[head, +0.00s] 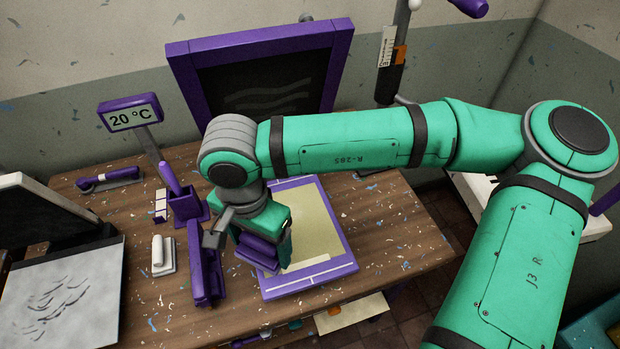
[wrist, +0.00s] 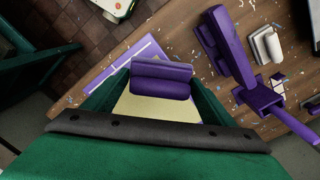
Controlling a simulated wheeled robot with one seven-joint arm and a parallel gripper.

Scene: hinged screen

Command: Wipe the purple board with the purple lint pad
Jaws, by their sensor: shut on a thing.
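My gripper (head: 264,240) is shut on the purple lint pad (head: 258,252), which has a rounded, ridged shape. The pad also shows between the dark green fingers in the wrist view (wrist: 162,80). The purple-framed board (head: 345,268) lies flat on the table with a cream surface. The pad is over its left part in the head view; I cannot tell whether it touches. My arm and gripper hide part of the board. A dark screen (head: 265,90) in a purple frame stands raised behind the board, with faint grey streaks on it.
Left of the board are a long purple tool (head: 205,270), a purple holder (head: 188,208) with a handle in it, and a white pad (head: 160,255). A temperature display (head: 130,115) stands behind. A grey streaked board (head: 60,300) is at the far left.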

